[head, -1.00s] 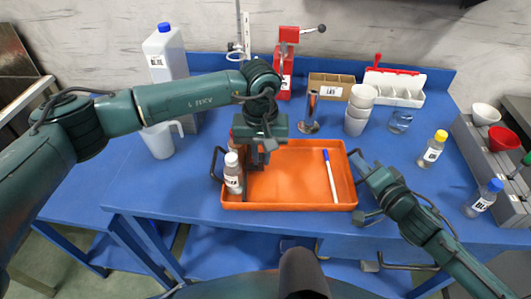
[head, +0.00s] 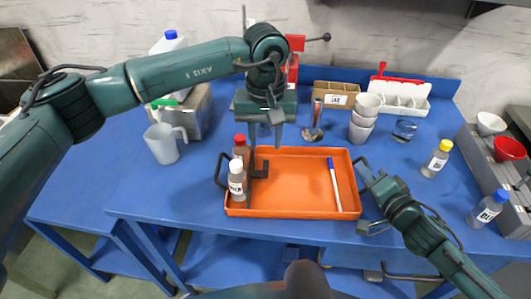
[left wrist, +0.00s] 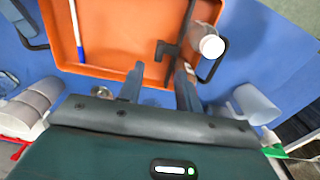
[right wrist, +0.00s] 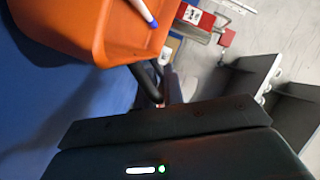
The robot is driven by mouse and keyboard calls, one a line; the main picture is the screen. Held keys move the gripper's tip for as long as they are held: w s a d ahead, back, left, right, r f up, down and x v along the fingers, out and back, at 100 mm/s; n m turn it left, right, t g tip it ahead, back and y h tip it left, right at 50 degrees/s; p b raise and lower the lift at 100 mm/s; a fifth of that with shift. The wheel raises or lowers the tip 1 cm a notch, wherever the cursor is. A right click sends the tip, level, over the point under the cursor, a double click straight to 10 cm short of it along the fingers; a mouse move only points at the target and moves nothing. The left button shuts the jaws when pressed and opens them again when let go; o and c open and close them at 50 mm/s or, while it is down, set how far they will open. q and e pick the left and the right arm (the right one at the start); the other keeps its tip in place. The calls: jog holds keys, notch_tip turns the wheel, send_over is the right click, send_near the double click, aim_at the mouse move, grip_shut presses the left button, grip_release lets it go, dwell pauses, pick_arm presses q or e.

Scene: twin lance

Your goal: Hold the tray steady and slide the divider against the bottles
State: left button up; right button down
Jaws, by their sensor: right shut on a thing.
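The orange tray (head: 295,207) lies on the blue table. A white-capped bottle (head: 237,184) and a red-capped bottle (head: 241,150) stand along its left side. The dark divider (head: 261,170), with its hooked grip, stands just right of the bottles; I cannot tell if it touches both. It also shows in the left wrist view (left wrist: 165,49). My left gripper (head: 265,142) is open and empty above the tray's back left, fingers apart (left wrist: 158,88). My right gripper (head: 366,185) is shut on the tray's right handle, seen in the right wrist view (right wrist: 150,82).
A marker (head: 335,186) with a blue cap lies in the tray's right part. A clear jug (head: 162,144) stands left of the tray. A yellow-capped bottle (head: 436,159) stands to the right.

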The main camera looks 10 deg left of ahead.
pick_arm(q)
jog(key=shift+r, duration=2.2)
pick_arm(e)
jog(key=c, duration=1.4)
grip_release()
jog(key=shift+c, duration=0.2)
jog(key=shift+s, duration=0.1)
